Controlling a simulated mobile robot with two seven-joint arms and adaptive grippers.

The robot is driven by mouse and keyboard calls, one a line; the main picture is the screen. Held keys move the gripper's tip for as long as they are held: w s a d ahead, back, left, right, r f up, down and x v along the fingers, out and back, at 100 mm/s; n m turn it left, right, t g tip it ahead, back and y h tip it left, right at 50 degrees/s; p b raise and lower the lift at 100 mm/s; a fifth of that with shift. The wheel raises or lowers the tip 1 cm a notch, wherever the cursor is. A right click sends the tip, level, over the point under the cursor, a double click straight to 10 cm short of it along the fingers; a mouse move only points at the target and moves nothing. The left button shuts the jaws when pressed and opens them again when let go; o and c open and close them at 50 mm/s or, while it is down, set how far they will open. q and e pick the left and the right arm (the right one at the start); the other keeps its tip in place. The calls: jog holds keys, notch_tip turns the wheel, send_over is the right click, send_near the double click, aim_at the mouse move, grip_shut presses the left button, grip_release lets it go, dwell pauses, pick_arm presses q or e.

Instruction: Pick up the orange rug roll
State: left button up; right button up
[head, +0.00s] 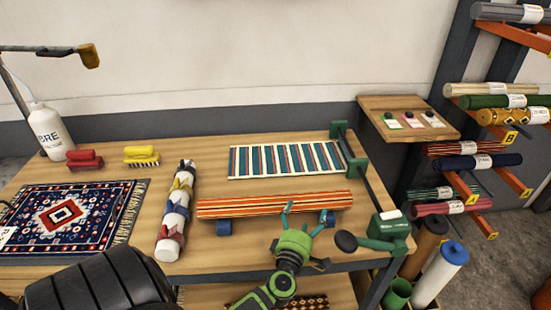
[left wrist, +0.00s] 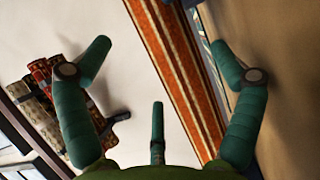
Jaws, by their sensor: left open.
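The orange rug roll (head: 265,205), striped orange, red and cream, lies crosswise on the wooden table, with small blue supports (head: 223,227) under its ends. My left gripper (head: 307,215) is open, green with teal fingers, at the near side of the roll toward its right end. In the left wrist view the roll (left wrist: 183,75) runs diagonally between the spread fingers of the gripper (left wrist: 160,65). The fingers are not closed on it, and I cannot tell whether any touches it. My right gripper is not in view.
A white roll with coloured ties (head: 177,212) lies left of the orange roll, and a striped rug (head: 285,160) lies behind it. A green clamp (head: 385,232) stands at the right edge. A patterned rug (head: 70,215), brushes and a white bottle (head: 48,130) are at left.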

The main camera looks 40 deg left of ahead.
aim_at(309, 207)
pick_arm(q)
jog(key=x, duration=0.4)
jog(key=shift+w, duration=0.2)
jog(key=shift+w+a, duration=0.2)
jog(key=shift+w, duration=0.1)
jog(key=c, duration=1.3)
jog(key=shift+r, duration=0.1)
jog(key=shift+c, duration=0.6)
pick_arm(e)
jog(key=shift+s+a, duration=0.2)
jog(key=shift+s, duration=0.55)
pick_arm(q)
jog(key=shift+w, duration=0.1)
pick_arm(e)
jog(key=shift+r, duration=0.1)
